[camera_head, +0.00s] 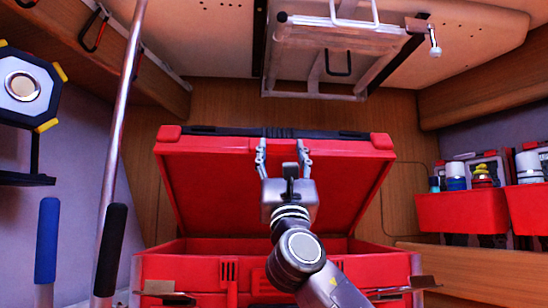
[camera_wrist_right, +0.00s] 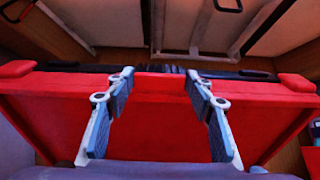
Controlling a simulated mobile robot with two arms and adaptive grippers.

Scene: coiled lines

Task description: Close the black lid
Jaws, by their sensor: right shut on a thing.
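The lid (camera_head: 345,185) of a red case is raised and tilted open. Its inside face is red, with a black strip (camera_head: 225,131) along its upper edge; the lid (camera_wrist_right: 60,105) also fills the right wrist view. The case body (camera_head: 190,268) stands below it, open at the top. My right gripper (camera_head: 283,150) is at the middle of the lid's upper edge, its fingers spread around a red section of that edge and shut on it. In the right wrist view the fingers (camera_wrist_right: 160,82) lie on either side of this section. My left gripper is not in view.
Red bins (camera_head: 462,212) with bottles stand on a wooden shelf at the right. A metal pole (camera_head: 120,120) and blue (camera_head: 47,240) and black (camera_head: 110,250) handles stand at the left. A metal frame (camera_head: 340,50) hangs above the lid.

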